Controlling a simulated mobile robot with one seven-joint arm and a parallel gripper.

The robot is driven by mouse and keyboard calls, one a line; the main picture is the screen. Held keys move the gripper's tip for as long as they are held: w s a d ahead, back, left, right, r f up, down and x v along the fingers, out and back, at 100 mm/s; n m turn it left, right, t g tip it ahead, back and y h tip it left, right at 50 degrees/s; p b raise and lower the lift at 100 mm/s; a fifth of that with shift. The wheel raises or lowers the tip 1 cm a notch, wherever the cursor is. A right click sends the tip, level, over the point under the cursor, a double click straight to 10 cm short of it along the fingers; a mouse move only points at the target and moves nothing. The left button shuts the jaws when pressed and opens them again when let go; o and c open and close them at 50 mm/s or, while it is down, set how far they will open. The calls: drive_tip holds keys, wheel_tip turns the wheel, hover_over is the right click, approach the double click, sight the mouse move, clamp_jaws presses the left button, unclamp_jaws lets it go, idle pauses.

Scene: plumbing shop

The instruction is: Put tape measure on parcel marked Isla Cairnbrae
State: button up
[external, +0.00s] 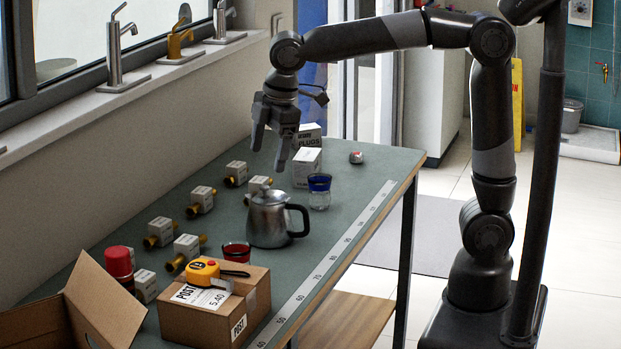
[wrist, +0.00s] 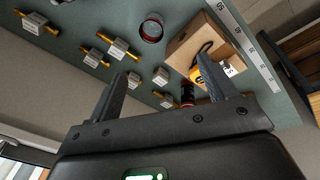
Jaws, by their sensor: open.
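The yellow and black tape measure (external: 204,272) lies on top of a brown cardboard parcel (external: 240,316) at the near end of the bench. The parcel has POST labels and a price, 5.40; I cannot read any name on it. In the wrist view, the parcel (wrist: 184,50) is at upper right, with the tape measure (wrist: 195,74) partly hidden by a finger. My gripper (external: 271,152) is open and empty, pointing down above the far half of the bench, well apart from the tape measure. Its fingers also show in the wrist view (wrist: 162,72).
A metal jug (external: 268,220), a blue-rimmed glass (external: 319,192) and a white box (external: 306,168) stand below and beside my gripper. Several brass fittings with labels line the wall side.

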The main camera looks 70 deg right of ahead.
drive_tip(key=s+d+f+m+t, duration=0.1)
drive_tip(key=s+d+f+m, duration=0.2)
drive_tip(key=s+d, duration=0.6)
drive_tip(key=s+d+f+m+t, duration=0.2)
drive_tip(key=s+d+f+m, duration=0.1)
drive_tip(key=s+d+m, duration=0.5)
drive_tip(key=shift+s+d+f, duration=0.2)
drive_tip(key=shift+s+d, duration=0.6)
drive_tip(key=shift+s, duration=0.1)
